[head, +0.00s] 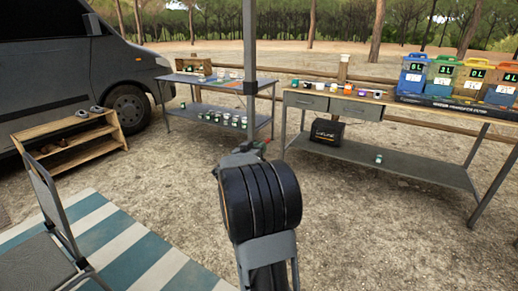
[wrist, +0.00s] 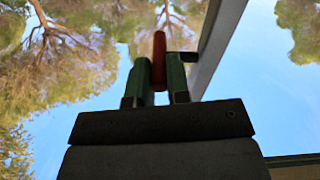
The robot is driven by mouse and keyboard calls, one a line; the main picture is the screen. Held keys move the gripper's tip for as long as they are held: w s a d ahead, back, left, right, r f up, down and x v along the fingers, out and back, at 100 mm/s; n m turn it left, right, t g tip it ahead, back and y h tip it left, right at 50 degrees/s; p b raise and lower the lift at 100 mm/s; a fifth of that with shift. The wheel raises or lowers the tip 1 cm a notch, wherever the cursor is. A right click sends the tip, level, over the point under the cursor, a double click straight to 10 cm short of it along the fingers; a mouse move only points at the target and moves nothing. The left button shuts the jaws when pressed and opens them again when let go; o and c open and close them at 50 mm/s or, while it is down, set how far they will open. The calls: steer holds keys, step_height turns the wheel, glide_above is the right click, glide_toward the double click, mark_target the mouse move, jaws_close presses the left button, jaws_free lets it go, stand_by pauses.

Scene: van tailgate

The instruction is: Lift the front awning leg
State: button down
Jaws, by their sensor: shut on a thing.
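The front awning leg (head: 249,70) is a grey upright post in the head view, running from the top edge down behind my arm; its foot is hidden. In the wrist view the grey post (wrist: 217,45) slants up at the right. A red upright handle (wrist: 159,60) stands beside it, with a short dark piece reaching from the handle's side to the post. My gripper (wrist: 158,82) has its green fingers shut on this red handle. In the head view my gripper (head: 262,146) is small and partly hidden by my arm, close to the post.
A table with small cups (head: 210,110) stands behind the post. A workbench (head: 375,160) with coloured containers is at the right. A shoe rack (head: 70,139), a chair (head: 45,215) and a striped mat (head: 120,245) are at the left. Gravel at the lower right is clear.

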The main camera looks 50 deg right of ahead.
step_height(320, 180, up, 13)
steer(key=p, duration=1.2)
steer(key=shift+p, duration=0.4)
steer(key=c, duration=1.5)
jaws_free()
steer(key=o, duration=0.4)
steer(key=shift+f, duration=0.2)
steer(key=shift+a, duration=0.1)
steer(key=p+v, duration=0.1)
steer(key=v, duration=1.2)
steer(key=shift+a, duration=0.35)
